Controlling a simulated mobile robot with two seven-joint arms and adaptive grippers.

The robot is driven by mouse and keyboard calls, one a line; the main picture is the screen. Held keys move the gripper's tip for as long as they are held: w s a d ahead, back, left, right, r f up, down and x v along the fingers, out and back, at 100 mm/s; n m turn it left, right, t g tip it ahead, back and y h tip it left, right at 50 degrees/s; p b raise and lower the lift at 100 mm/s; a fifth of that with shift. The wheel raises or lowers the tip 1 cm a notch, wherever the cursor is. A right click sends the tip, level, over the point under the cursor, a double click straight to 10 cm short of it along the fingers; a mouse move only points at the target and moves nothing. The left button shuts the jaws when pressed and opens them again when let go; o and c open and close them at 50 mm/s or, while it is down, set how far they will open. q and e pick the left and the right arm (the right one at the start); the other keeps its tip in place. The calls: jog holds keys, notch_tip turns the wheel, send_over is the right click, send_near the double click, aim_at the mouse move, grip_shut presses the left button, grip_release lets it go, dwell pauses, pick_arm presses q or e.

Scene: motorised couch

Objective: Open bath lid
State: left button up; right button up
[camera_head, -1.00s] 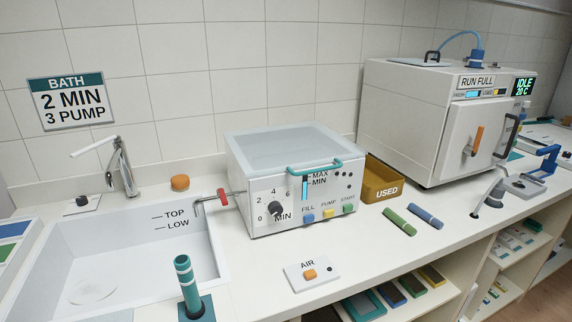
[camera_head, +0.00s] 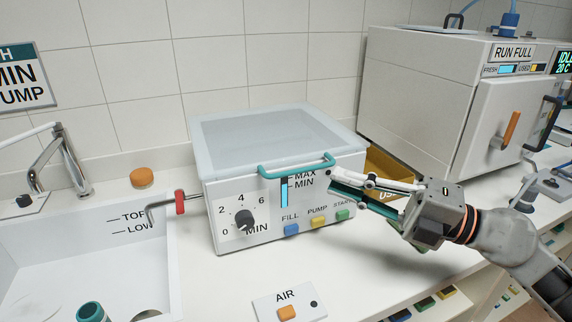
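The bath (camera_head: 262,222) is a white box with a dial, a level window and coloured buttons on its front. Its translucent pale lid (camera_head: 270,135) lies flat and closed on top. A teal bar handle (camera_head: 290,169) runs along the lid's front edge. My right gripper (camera_head: 334,181) reaches in from the right, with two separated fingers and nothing between them. Its fingertips are in front of the bath's upper right front, just below the handle's right end. I cannot tell whether they touch the bath. My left gripper is out of view.
A sink (camera_head: 80,245) with a tap lies left of the bath. A red-handled drain valve (camera_head: 180,202) sticks out of the bath's left side. The brown used bin (camera_head: 388,165) and a large white machine (camera_head: 430,100) stand right. The AIR switch plate (camera_head: 289,305) lies in front.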

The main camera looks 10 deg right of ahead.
aim_at(308, 170)
jog(key=p+x, duration=0.2)
jog(key=x, duration=0.5)
jog(key=shift+s+r, duration=0.15)
jog(key=shift+w+a, duration=0.25)
jog(key=shift+a, duration=0.15)
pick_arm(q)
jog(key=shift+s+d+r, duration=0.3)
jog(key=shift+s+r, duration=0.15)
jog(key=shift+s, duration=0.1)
pick_arm(e)
grip_shut()
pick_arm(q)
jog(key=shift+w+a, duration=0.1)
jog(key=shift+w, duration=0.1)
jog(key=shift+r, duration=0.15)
